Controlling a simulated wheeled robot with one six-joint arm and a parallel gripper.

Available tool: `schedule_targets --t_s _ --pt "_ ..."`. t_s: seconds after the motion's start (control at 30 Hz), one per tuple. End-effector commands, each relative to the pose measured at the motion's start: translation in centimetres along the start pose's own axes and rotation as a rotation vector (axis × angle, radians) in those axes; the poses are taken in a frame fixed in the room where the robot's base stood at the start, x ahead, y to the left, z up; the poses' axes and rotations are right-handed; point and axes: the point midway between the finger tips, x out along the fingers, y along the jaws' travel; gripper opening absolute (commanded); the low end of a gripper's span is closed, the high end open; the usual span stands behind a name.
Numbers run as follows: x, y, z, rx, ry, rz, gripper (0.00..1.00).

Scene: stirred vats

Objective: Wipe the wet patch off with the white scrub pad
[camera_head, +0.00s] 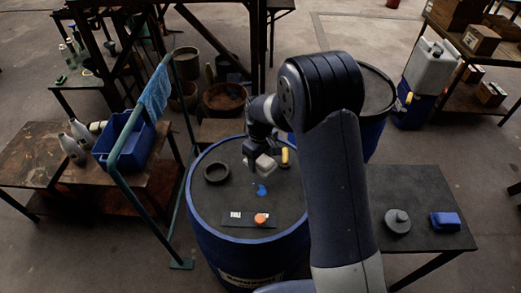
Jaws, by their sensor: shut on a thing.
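A small blue wet patch (262,190) lies on the dark top of a blue-rimmed vat (205,203) in the middle of the view. My gripper (258,160) points down over the vat top, just behind the patch. It is shut on the pale white scrub pad (266,166). The pad looks slightly apart from the patch; I cannot tell whether it touches the vat top. My arm hides the right part of the vat.
On the vat top are a black ring (216,172), a yellow piece (284,157) and an orange cap (260,218) on a dark plate (235,222). A green rail (139,140) stands left. A side table (430,206) holds a grey knobbed disc (397,221) and a blue block (445,222).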

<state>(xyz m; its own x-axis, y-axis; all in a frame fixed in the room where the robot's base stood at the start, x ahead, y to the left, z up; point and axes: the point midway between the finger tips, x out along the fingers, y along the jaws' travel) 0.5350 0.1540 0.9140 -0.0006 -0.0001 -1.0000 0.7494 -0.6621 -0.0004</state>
Motion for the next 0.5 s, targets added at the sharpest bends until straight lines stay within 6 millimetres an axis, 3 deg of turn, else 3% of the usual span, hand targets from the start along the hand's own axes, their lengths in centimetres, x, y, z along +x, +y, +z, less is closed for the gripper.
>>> schedule_targets --t_s 0.5 --pt "4.7 0.0 0.0 0.0 -0.001 -0.001 0.4"
